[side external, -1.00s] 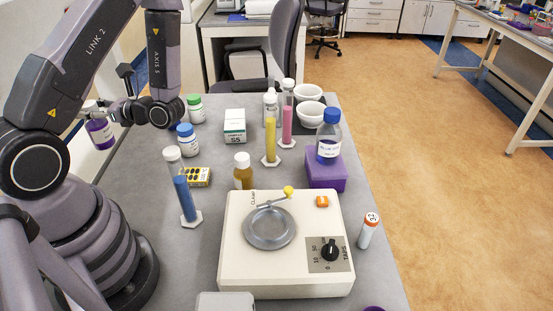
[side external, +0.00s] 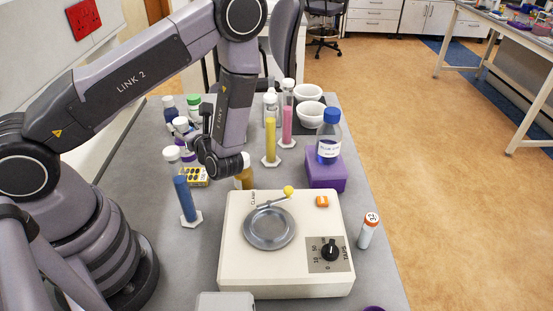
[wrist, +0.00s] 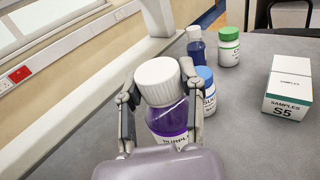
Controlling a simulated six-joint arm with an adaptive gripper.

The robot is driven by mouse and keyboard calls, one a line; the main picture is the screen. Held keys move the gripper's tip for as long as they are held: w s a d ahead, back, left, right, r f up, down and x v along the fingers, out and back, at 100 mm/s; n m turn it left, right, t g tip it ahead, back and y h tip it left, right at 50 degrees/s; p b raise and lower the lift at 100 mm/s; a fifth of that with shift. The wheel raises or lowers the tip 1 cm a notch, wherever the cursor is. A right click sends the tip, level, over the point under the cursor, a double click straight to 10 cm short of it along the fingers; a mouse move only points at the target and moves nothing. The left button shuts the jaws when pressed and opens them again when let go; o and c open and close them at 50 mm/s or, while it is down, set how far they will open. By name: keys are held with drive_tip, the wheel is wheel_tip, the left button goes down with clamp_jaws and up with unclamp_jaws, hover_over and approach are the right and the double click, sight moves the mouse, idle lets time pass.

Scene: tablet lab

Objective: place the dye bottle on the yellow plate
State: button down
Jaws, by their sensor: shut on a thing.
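The dye bottle, with a white cap and purple contents, is held in my gripper (wrist: 160,106). In the wrist view the bottle (wrist: 168,121) stands between the two fingers, which touch its sides, and its label is partly hidden. In the side view my gripper (side external: 190,141) partly covers the bottle, whose white cap (side external: 181,123) shows. The yellow plate (side external: 197,177), with dark round wells, lies on the bench just below and in front of my gripper. It is not visible in the wrist view.
A blue-filled cylinder (side external: 185,200) stands close in front of the plate. An amber bottle (side external: 245,177) is to its right, beside the cream machine (side external: 235,260). Behind the held bottle are a blue-capped bottle (wrist: 205,80), a green-capped bottle (wrist: 229,52) and a samples box (wrist: 288,95).

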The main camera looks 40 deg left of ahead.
drive_tip(key=shift+f, duration=2.9)
drive_tip(key=shift+f, duration=0.15)
drive_tip(key=c, duration=0.7)
unclamp_jaws()
drive_tip(key=shift+o, duration=0.2)
